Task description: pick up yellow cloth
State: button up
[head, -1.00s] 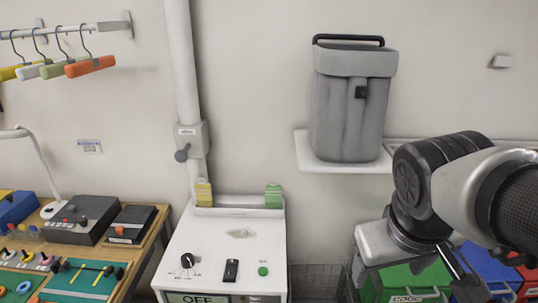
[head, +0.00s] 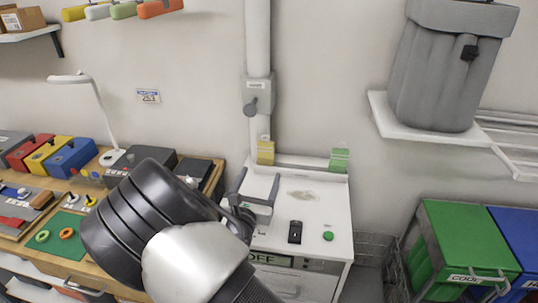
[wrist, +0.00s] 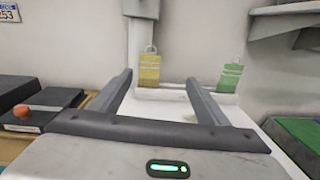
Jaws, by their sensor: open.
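The yellow cloth (head: 265,152) looks like a small striped piece with a loop at its top. It sits upright at the back left of the white cabinet (head: 310,215), by the wall. In the wrist view the yellow cloth (wrist: 149,71) shows between my fingers, beyond their tips. My gripper (head: 258,187) is open and empty, above the left part of the cabinet, in front of the cloth and apart from it. In the wrist view my gripper's two fingers (wrist: 158,78) point towards the back rail.
A similar green piece (head: 339,160) stands at the right end of the same rail. A wall pipe with a switch box (head: 257,96) rises behind the yellow cloth. A workbench (head: 60,262) with tools lies left; green (head: 462,245) and blue bins stand right.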

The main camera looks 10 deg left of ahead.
jog(key=a+n+y, duration=0.1)
jog(key=a, duration=0.1)
send_near(265, 145)
jog(key=w, duration=0.3)
jog(key=shift+w+a+f+p, duration=0.1)
jog(key=shift+w+p, duration=0.25)
jog(key=shift+w, duration=1.15)
jog(key=shift+w+a+f+p, duration=0.1)
jog(key=shift+w+p, duration=0.25)
jog(key=shift+w, duration=1.15)
jog(key=shift+c, duration=0.2)
jog(key=shift+r, duration=0.1)
jog(key=c, duration=1)
